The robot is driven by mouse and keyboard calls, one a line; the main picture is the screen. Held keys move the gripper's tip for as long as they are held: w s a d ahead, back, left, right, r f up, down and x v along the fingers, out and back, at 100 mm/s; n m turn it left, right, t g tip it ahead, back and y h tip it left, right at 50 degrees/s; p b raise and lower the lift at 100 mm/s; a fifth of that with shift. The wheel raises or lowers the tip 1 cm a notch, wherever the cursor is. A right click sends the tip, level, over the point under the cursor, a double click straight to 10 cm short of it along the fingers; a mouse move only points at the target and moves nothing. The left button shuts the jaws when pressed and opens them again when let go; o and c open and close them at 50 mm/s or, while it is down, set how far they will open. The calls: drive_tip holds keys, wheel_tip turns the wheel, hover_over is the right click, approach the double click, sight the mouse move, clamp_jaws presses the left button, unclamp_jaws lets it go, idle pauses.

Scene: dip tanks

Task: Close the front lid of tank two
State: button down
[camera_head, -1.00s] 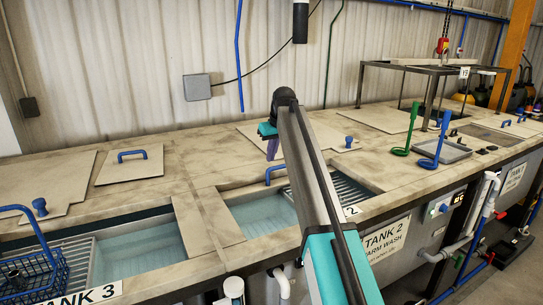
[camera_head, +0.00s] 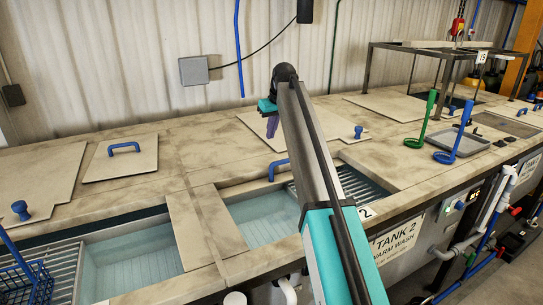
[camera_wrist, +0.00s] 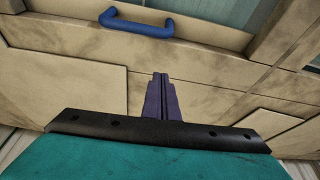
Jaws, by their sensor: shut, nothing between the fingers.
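Tank two, marked by its label (camera_head: 398,235), stands with its top partly open. Water (camera_head: 262,218) shows to the left of my arm and a metal grating (camera_head: 352,184) to the right. A blue handle (camera_head: 278,168) sits on a narrow beige panel at the opening's back edge; my arm hides part of this. The wrist view shows the handle (camera_wrist: 137,22) in front of the fingers, with water beyond. My gripper (camera_head: 271,127), with purple fingers, is shut and empty above the counter behind the handle. The fingers (camera_wrist: 160,80) stand apart from it.
A flat panel with a blue knob (camera_head: 358,131) lies behind tank two. Tank three's open water (camera_head: 130,262) is at left, with a blue basket (camera_head: 28,283) and a blue-handled lid (camera_head: 122,162) behind. Green (camera_head: 421,125) and blue (camera_head: 455,140) hooked tools stand at right.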

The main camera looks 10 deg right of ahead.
drive_tip(key=shift+w+f, duration=0.1)
drive_tip(key=p+x, duration=0.1)
drive_tip(key=x, duration=0.8)
drive_tip(key=shift+f, duration=0.6)
drive_tip(key=shift+s+d+f+b, duration=0.1)
drive_tip(key=shift+s+b, duration=0.25)
drive_tip(key=s, duration=0.1)
drive_tip(key=s+d, duration=0.1)
drive_tip(key=shift+s+p, duration=0.3)
drive_tip(key=shift+s, duration=0.1)
drive_tip(key=shift+f, duration=0.1)
